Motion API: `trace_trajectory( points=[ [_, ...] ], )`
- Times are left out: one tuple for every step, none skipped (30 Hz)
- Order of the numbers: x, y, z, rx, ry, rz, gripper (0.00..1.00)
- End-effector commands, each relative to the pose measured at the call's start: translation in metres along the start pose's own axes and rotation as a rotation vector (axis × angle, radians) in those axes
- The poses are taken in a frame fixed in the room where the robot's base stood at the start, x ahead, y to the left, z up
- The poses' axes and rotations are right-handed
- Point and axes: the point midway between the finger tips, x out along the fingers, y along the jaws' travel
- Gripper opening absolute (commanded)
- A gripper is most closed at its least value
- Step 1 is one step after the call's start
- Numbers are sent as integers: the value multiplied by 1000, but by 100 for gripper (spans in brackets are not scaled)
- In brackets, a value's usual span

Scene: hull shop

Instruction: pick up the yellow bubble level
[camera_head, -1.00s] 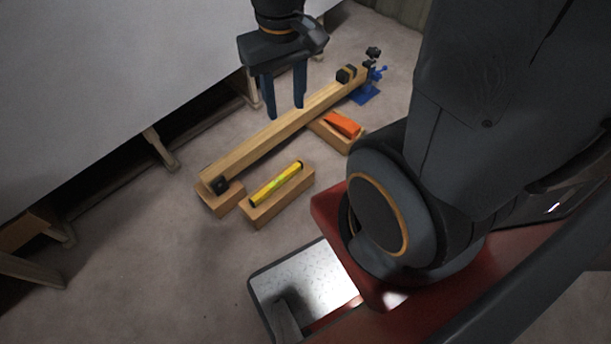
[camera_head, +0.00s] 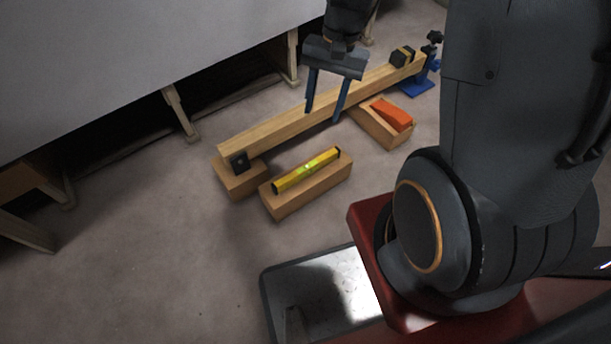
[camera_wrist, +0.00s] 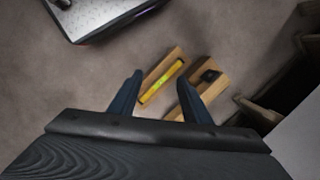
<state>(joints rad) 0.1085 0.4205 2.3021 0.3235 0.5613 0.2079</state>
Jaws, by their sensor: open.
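The yellow bubble level (camera_head: 306,171) lies lengthwise on top of a short wooden block (camera_head: 312,194) on the floor. In the wrist view the level (camera_wrist: 161,82) shows beyond the fingers, between them, on its block (camera_wrist: 176,57). My gripper (camera_head: 324,116) is open and empty. In the head view it hangs in front of the long wooden beam, above and to the right of the level. In the wrist view the gripper (camera_wrist: 160,92) has its two blue fingers spread apart, with the level farther off.
The long wooden beam (camera_head: 270,132) lies behind the level, its near end on a block (camera_head: 238,181). An orange wedge (camera_head: 391,114) sits on another block (camera_head: 376,127) to the right. A blue clamp (camera_head: 418,83) stands at the far end. Floor to the left is clear.

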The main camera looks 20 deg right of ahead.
Motion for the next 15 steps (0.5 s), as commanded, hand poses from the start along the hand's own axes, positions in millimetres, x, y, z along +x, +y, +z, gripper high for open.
trace_trajectory(
  points=[
    [30,-2,-15,37,-12,-6,44],
    [40,-3,-21,60,-18,-9,44],
    [55,-5,-29,90,-26,-15,44],
    [66,-6,-36,111,-32,-19,44],
    [77,-7,-42,134,-39,-22,44],
    [92,-9,-50,164,-46,-28,44],
    [103,-10,-56,186,-52,-31,44],
    [114,-11,-62,208,-58,-35,44],
    [129,-12,-70,238,-66,-40,44],
    [140,-13,-76,261,-72,-44,44],
    [152,-13,-82,284,-78,-47,44],
    [167,-14,-90,313,-86,-51,44],
    [179,-15,-96,336,-92,-55,44],
    [190,-16,-102,358,-98,-58,44],
    [206,-17,-110,388,-105,-62,44]
  ],
)
